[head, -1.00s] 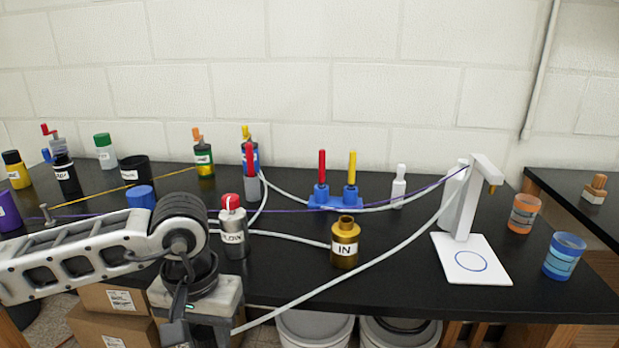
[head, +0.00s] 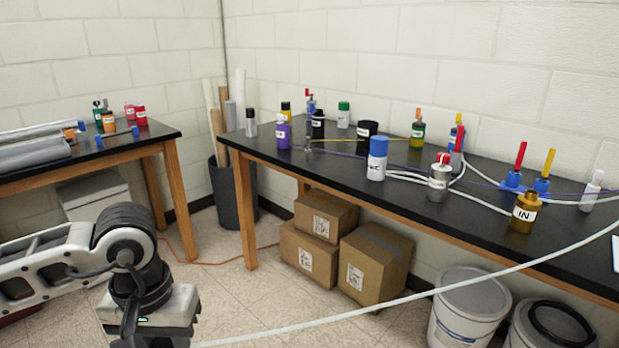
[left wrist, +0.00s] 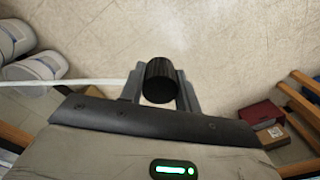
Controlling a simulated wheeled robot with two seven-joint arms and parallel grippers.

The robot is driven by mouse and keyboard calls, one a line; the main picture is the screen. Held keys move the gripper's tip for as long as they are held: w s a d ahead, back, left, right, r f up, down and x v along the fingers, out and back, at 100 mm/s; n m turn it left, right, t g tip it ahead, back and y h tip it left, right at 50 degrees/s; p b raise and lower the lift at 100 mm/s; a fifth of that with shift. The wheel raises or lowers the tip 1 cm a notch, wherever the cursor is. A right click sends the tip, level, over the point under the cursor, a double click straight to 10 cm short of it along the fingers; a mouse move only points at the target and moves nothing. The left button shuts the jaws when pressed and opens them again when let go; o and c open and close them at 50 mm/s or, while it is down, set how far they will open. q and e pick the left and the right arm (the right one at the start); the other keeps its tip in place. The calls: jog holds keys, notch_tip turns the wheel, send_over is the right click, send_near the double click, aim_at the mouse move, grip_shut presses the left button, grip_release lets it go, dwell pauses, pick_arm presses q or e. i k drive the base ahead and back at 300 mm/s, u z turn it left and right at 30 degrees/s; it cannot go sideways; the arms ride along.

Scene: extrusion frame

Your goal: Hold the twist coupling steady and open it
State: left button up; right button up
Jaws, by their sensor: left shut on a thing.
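A black cylindrical piece (left wrist: 160,82), apparently a part of the twist coupling, sits between the fingers of my left gripper (left wrist: 161,88) in the left wrist view. The fingers are shut on its two sides, and the floor lies behind it. A white hose (left wrist: 95,82) comes in from the left and ends at the gripper. In the head view the hose (head: 430,294) runs from my left wrist up to the right, past the bench front. The left fingers are below the head view's edge. My right gripper is in no view.
A black-topped bench (head: 440,205) at right carries bottles, a gold IN container (head: 525,212) and a silver container (head: 439,179). Cardboard boxes (head: 372,262) and white buckets (head: 468,310) stand beneath. Another table (head: 100,152) is at left. Open floor lies between.

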aim_at(527, 206)
jog(key=u, duration=0.95)
jog(key=i, duration=0.3)
jog(key=z, duration=1.1)
jog(key=i, duration=1.25)
jog(key=z, duration=1.25)
